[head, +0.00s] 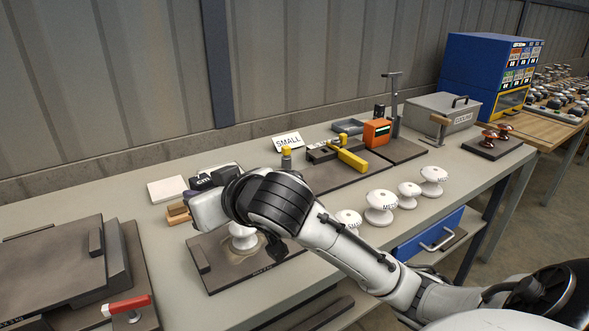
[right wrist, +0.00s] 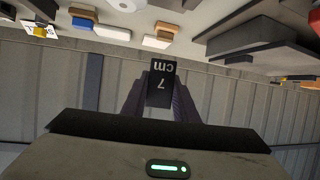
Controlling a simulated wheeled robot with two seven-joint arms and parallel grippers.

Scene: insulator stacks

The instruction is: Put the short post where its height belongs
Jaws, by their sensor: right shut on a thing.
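My right gripper (head: 206,182) is shut on a short dark post (head: 201,182) at the left centre of the head view. In the right wrist view the post (right wrist: 161,84) is a black block marked "7 cm", seen upside down between the two dark fingers of the gripper (right wrist: 160,100). It looks held above the bench, near a white tile and a wooden block. A white insulator (head: 243,240) stands on a dark plate (head: 222,277) below my arm, which partly hides it. A "SMALL" card (head: 288,141) stands farther back. My left gripper is not in view.
Several white insulators (head: 380,209) stand in a row at the right front. A white tile (head: 168,189) and a wooden block (head: 178,213) lie near the gripper. A dark press-like fixture with a red handle (head: 127,305) is at the left. An orange device (head: 377,133) stands behind.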

